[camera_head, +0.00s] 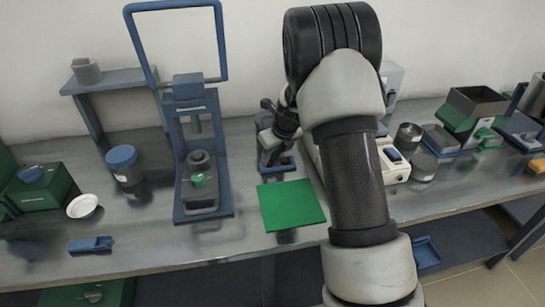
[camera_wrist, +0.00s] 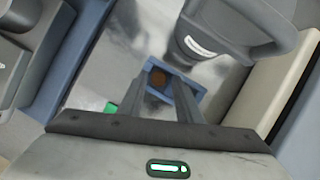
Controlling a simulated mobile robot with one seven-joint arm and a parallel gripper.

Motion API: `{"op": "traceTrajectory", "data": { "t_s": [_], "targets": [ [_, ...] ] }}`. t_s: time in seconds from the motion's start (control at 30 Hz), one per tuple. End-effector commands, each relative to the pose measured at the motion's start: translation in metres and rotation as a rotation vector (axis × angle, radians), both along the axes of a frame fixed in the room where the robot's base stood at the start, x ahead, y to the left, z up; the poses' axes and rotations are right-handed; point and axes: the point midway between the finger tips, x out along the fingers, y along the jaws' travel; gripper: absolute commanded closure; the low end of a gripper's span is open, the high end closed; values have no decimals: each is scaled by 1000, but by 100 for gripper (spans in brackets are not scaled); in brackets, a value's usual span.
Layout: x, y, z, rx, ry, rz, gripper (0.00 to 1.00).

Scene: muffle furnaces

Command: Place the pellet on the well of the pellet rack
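A green mat (camera_head: 291,205) lies in front. A tall blue-framed press (camera_head: 205,212) stands to its left, with a blue-lidded jar (camera_head: 124,165) and white dish (camera_head: 82,206) farther left. A beige instrument (camera_head: 396,171) and metal cylinders (camera_head: 407,137) stand right of my arm. A grey rounded part (camera_wrist: 240,30) is close in the wrist view.

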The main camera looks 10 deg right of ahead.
Motion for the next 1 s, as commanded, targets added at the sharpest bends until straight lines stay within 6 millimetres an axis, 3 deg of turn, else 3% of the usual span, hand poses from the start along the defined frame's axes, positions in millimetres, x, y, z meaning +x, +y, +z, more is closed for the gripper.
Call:
{"op": "traceTrajectory", "data": {
  "t_s": [0.4, 0.77, 0.87, 1.0],
  "targets": [
    [-28, -10, 84, 1, -2, 2, 63],
    [-46, -15, 125, -9, -12, 37, 63],
    [-63, -10, 151, -56, -46, 189, 63],
    [-117, 4, 206, -215, -145, 624, 63]
  ]
}}
